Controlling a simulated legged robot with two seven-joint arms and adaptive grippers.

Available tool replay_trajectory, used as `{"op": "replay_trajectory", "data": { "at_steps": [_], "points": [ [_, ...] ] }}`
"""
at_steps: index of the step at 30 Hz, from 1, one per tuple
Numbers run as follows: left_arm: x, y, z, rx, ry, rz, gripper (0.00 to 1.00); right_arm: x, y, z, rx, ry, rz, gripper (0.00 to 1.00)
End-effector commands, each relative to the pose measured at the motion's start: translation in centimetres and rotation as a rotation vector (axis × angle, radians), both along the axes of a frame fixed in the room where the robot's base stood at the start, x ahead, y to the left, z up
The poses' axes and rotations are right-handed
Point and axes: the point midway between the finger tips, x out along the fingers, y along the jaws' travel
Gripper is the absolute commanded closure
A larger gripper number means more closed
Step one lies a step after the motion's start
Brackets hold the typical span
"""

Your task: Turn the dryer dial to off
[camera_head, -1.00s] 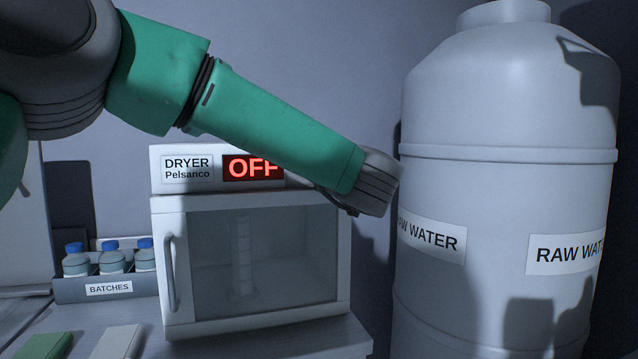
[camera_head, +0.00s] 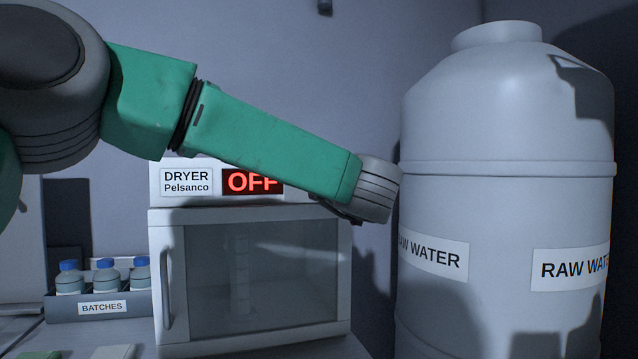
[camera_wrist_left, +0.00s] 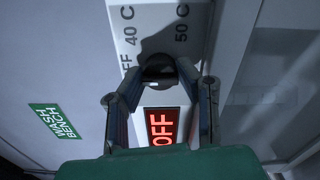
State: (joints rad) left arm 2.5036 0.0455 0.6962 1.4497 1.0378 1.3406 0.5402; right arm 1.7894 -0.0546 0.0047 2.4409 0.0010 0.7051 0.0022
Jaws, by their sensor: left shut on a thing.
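The white dryer (camera_head: 250,275) stands on the bench in the head view, and its display (camera_head: 252,182) reads OFF in red. The dial is hidden behind my left arm there. In the left wrist view the dark round dial (camera_wrist_left: 160,66) sits on the white panel between the marks OFF, 40 C and 50 C. My left gripper (camera_wrist_left: 160,76) has a finger on each side of the dial and is shut on it. The red OFF display (camera_wrist_left: 162,127) shows between the fingers. The dial's pointer is too dark to read. My right gripper is not in view.
A large raw water tank (camera_head: 507,130) stands close to the right of my left wrist. A batches rack (camera_head: 70,308) with blue-capped bottles is left of the dryer. The dryer door is closed. A green bench wash label (camera_wrist_left: 55,121) shows in the wrist view.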

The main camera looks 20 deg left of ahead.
Motion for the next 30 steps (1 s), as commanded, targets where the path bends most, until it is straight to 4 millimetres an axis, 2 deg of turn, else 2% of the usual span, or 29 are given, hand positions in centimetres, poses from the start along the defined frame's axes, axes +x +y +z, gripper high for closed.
{"op": "replay_trajectory", "data": {
  "at_steps": [1,2,3,19,23,30],
  "points": [
    [0.1,0.0,0.0,-0.001,0.000,-0.003,1.00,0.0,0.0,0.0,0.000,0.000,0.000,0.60],
    [0.1,0.0,0.0,-0.001,0.000,-0.003,0.64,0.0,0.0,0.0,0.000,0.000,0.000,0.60],
    [0.1,0.0,0.0,-0.001,0.000,-0.002,0.51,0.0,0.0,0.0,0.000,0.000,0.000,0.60],
    [-0.6,-0.3,0.2,0.001,-0.002,-0.002,0.51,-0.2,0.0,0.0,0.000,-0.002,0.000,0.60],
    [-2.2,-1.4,0.2,0.002,-0.002,-0.004,0.51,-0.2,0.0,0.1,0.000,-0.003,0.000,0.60],
    [-6.4,-4.4,0.2,0.003,-0.003,-0.003,0.51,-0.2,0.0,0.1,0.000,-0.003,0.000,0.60]
  ]
}}
